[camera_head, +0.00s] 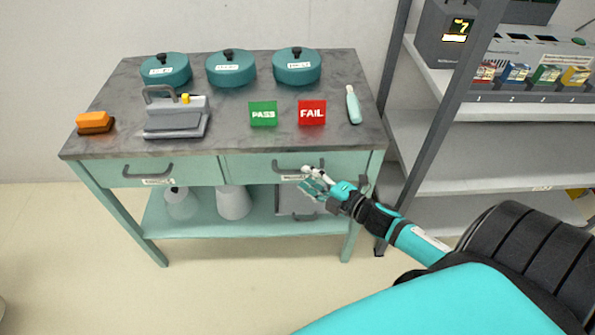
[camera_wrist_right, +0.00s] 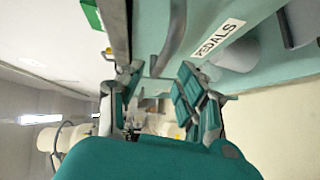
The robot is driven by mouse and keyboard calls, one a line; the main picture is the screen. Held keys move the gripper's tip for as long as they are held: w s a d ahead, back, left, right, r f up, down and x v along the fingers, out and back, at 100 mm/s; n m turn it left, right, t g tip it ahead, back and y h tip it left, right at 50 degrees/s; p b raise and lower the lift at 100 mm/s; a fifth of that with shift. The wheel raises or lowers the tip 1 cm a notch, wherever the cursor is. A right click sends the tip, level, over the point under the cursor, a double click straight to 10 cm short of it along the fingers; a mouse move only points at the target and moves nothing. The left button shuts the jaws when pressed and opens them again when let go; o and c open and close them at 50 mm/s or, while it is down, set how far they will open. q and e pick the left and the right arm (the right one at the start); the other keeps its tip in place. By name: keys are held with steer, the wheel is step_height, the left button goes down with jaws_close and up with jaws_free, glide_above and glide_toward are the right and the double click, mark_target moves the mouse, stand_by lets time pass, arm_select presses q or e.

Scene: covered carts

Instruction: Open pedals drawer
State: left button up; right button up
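The pedals drawer (camera_head: 243,168) is the right-hand drawer of the teal cart and looks shut. Its dark handle (camera_head: 285,163) shows in the head view, partly behind my fingers. In the right wrist view the drawer's label (camera_wrist_right: 218,38) reads "PEDALS", beside the handle (camera_wrist_right: 176,32). My right gripper (camera_head: 308,179) is in front of the drawer, close to the handle and label. In the wrist view its two fingers (camera_wrist_right: 160,90) are spread apart with nothing between them. Whether a finger touches the handle I cannot tell. My left gripper is not in view.
The cart top (camera_head: 225,125) holds several teal lidded pots, a grey device (camera_head: 177,120), an orange block (camera_head: 95,122), green PASS and red FAIL signs, and a bottle (camera_head: 353,104). A second drawer (camera_head: 130,172) is on the left. A metal shelf (camera_head: 450,150) stands at right.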

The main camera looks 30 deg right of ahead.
mark_target(300, 173)
steer(key=shift+x, duration=2.3)
jaws_close()
